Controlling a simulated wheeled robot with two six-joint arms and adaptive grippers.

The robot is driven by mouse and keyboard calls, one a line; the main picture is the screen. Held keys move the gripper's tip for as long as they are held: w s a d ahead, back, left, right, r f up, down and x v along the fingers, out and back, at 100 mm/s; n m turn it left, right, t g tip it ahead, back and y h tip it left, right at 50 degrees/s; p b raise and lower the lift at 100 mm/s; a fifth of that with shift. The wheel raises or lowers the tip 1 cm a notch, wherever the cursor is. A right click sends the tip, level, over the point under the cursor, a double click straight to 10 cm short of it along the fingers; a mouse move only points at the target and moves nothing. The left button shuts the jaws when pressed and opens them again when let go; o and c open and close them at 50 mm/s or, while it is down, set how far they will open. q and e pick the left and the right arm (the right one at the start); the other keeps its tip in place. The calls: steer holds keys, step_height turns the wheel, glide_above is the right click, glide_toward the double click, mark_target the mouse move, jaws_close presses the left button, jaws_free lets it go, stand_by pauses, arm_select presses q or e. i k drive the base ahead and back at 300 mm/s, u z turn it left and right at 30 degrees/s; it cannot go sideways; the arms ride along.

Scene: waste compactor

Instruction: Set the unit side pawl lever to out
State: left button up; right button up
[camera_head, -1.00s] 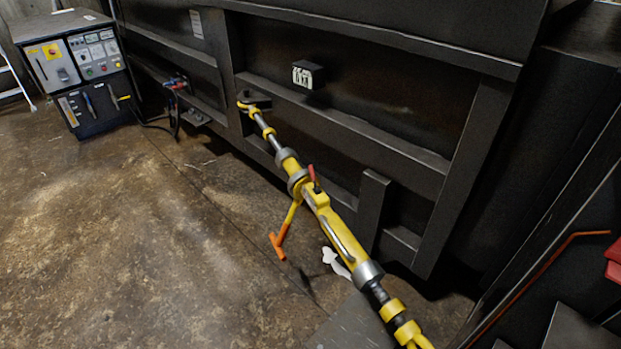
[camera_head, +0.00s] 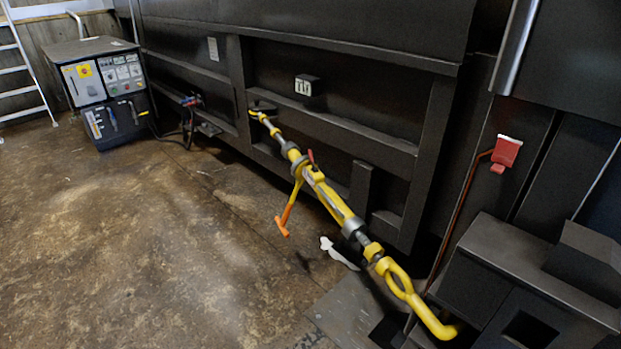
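A yellow ratchet turnbuckle (camera_head: 328,196) runs diagonally along the side of the dark container, from a bracket on its wall to a large yellow hook (camera_head: 433,320) at the lower right. A small red lever (camera_head: 311,156) sticks up from the middle of the turnbuckle body; it may be the pawl lever, but its setting is too small to tell. A yellow handle with an orange T-grip (camera_head: 282,226) hangs down from the same middle part. Neither of my grippers shows in the view.
A control cabinet (camera_head: 101,92) stands at the back left, beside a white ladder (camera_head: 22,72). The dark container wall (camera_head: 350,45) fills the back. A red box (camera_head: 506,152) is on the right structure. The brown floor at left is clear.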

mark_target(316, 169)
steer(key=u, duration=1.55)
steer(key=i, duration=2.1)
steer(key=z, duration=1.2)
steer(key=i, duration=0.6)
steer(key=z, duration=0.6)
